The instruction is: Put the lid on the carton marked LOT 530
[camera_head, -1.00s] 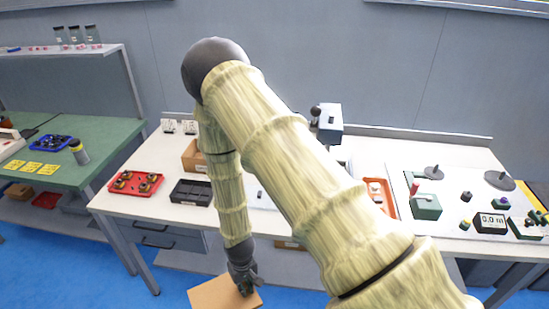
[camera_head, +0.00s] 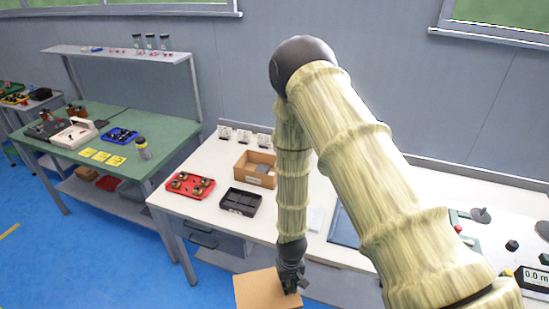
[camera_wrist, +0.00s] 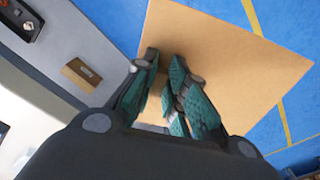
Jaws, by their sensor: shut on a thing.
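A flat, square tan cardboard lid (camera_head: 262,290) is in my gripper (camera_head: 291,284), in front of the white bench and below its top. In the wrist view the lid (camera_wrist: 235,55) fills the upper middle, and my gripper (camera_wrist: 165,62) is shut on it near one edge. An open cardboard carton (camera_head: 242,175) with a pale label stands on the white bench behind the trays. The label is too small to read. Small dark contents show inside the carton. My arm passes just right of it.
A red tray (camera_head: 190,186) with several parts and a black divided tray (camera_head: 240,202) lie before the carton. A green bench (camera_head: 150,160) stands at left. A small brown labelled box (camera_wrist: 81,75) shows in the wrist view. Blue floor is clear at front left.

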